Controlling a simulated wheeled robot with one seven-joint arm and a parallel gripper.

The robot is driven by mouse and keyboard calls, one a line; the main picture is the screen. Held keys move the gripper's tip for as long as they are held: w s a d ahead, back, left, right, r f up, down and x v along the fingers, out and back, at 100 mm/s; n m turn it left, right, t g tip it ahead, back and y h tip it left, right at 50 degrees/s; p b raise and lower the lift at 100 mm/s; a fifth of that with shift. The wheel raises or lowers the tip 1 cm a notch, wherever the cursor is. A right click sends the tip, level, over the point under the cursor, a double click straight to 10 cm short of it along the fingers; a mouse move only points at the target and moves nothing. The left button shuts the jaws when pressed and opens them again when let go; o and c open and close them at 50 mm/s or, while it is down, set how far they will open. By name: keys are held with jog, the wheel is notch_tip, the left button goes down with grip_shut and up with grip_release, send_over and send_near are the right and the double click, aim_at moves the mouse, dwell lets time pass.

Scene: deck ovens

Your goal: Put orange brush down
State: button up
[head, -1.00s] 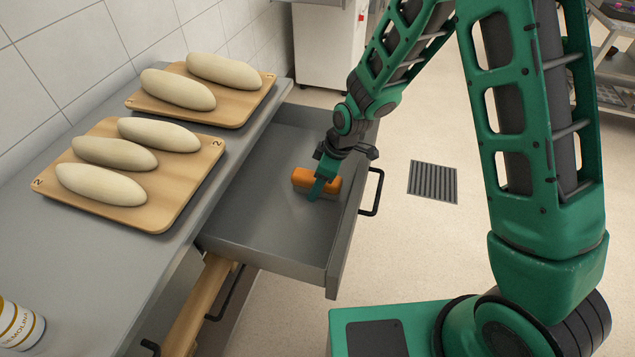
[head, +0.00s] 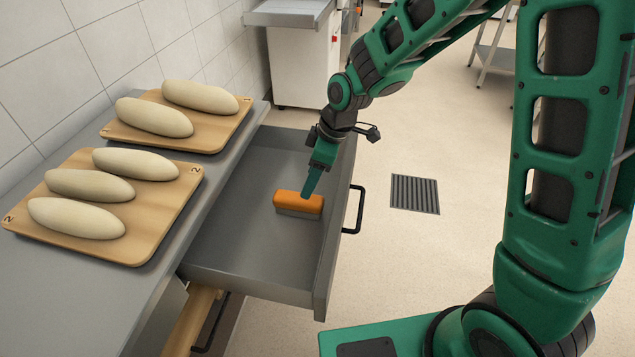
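The orange brush (head: 299,204) has an orange top and a grey lower part. It rests in the open grey drawer (head: 235,235), towards the side with the handle. My gripper (head: 309,190) points down just above the brush, with a green fingertip overlapping the brush's top edge in the picture. The finger no longer spans the brush's side. Only one finger shows clearly, so the gap between the fingers is hidden. I cannot tell whether the fingertip touches the brush.
The grey counter (head: 130,290) stands left of the drawer. Two wooden boards (head: 165,205) (head: 200,143) on it carry pale loaves. The drawer's black handle (head: 354,210) sticks out to the right. The drawer floor around the brush is clear. A floor grate (head: 415,194) lies beyond.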

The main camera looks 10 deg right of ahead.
jog(key=shift+r, duration=0.1)
jog(key=s+d+r+m+h, duration=0.1)
jog(key=s+d+r+m, duration=0.2)
jog(key=d, duration=0.5)
jog(key=s+d+r+m+h, duration=0.1)
jog(key=s+d+r+m, duration=0.25)
jog(key=d, duration=0.45)
jog(key=s+d+r+m+h, duration=0.1)
jog(key=s+d+r+m, duration=0.2)
jog(key=d, duration=0.5)
jog(key=s+d+r+m, duration=0.1)
jog(key=s+d+m, duration=0.4)
jog(key=s, duration=0.4)
jog(key=s+d+r+m+g, duration=0.1)
jog(key=s+d+r+m, duration=0.1)
jog(key=s+d+m, duration=0.2)
jog(key=s+m, duration=0.2)
jog(key=s, duration=0.2)
jog(key=shift+s+d, duration=0.4)
jog(key=shift+w+f, duration=0.2)
jog(key=shift+w, duration=0.45)
